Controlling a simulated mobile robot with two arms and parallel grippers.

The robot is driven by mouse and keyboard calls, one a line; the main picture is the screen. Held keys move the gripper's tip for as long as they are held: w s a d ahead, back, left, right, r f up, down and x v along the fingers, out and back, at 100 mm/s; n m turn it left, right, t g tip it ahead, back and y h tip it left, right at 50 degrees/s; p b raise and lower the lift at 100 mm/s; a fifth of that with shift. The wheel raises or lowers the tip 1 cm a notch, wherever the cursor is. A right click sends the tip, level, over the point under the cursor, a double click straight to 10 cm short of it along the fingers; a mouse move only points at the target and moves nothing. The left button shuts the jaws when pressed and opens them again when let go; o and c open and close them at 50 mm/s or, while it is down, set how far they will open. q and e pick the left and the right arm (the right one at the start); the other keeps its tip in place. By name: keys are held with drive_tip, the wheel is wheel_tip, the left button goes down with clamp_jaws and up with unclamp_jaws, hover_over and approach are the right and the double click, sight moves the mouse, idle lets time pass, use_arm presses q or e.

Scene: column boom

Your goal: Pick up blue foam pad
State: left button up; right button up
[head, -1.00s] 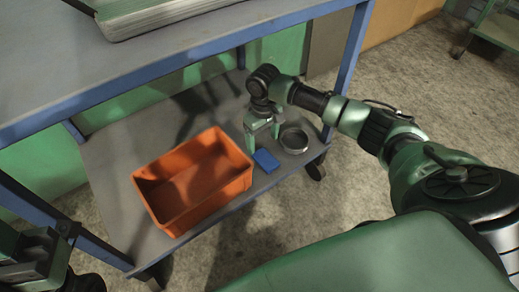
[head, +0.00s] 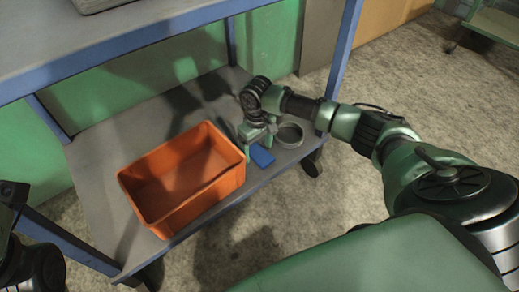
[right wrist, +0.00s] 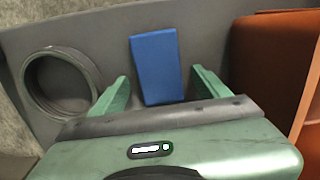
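The blue foam pad (head: 262,156) lies flat on the lower shelf (head: 110,225) of the cart, between the orange crate and a round metal ring. In the right wrist view the blue foam pad (right wrist: 156,66) sits between and ahead of my right gripper's two fingers, with a gap on each side. My right gripper (head: 256,138) is open and empty, just behind the pad in the head view; it also shows in the right wrist view (right wrist: 160,90). Of my left arm only a dark part shows at the lower left; its fingers are not visible.
The orange crate (head: 124,184) stands empty left of the pad; its wall is also close on the right in the wrist view (right wrist: 270,55). The metal ring (head: 290,134) is right of the gripper. The cart's blue-edged upper shelf (head: 150,42) overhangs behind.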

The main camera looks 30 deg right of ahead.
drive_tip(key=c, duration=1.3)
